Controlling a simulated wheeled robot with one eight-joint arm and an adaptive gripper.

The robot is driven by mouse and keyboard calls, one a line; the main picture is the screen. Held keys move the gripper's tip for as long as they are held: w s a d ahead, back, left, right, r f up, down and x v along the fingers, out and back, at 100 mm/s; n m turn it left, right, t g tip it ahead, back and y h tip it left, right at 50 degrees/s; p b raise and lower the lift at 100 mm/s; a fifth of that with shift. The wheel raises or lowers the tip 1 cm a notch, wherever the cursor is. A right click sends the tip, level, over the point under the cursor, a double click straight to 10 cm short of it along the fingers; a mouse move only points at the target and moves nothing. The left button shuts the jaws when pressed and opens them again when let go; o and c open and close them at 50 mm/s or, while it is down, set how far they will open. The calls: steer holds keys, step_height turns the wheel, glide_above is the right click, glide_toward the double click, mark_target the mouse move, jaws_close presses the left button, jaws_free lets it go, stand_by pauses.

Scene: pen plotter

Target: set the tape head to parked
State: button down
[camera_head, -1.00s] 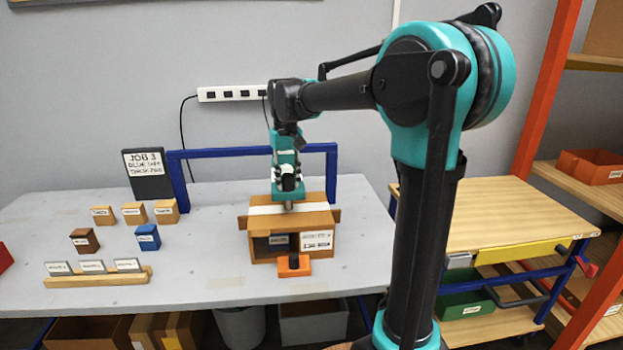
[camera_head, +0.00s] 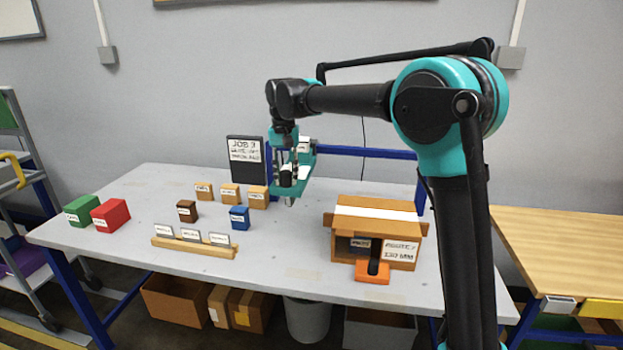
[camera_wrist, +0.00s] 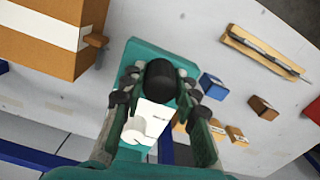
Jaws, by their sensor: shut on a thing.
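The tape head, a teal body (camera_wrist: 150,55) with a black round knob and a white labelled part, fills the middle of the wrist view. My gripper (camera_wrist: 160,90) is shut on it, with dark finger pads on both sides of the knob. In the head view the tape head (camera_head: 306,162) hangs above the grey table, left of the open carton (camera_head: 388,215) and in front of the blue frame (camera_head: 372,152). A white strip runs across the carton's top. No parked mark can be made out.
Several small labelled boxes, among them a blue box (camera_head: 239,217), stand left of my gripper. A wooden rack (camera_head: 195,247) holds cards in front of them. A dark sign (camera_head: 246,160) stands behind. An orange stand (camera_head: 372,272) is at the carton's front.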

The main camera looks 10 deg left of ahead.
steer(key=a, duration=0.7)
steer(key=shift+a, duration=0.2)
steer(key=c, duration=1.1)
jaws_free()
steer(key=shift+a, duration=0.15)
steer(key=shift+c, duration=0.2)
step_height(320, 180, up, 12)
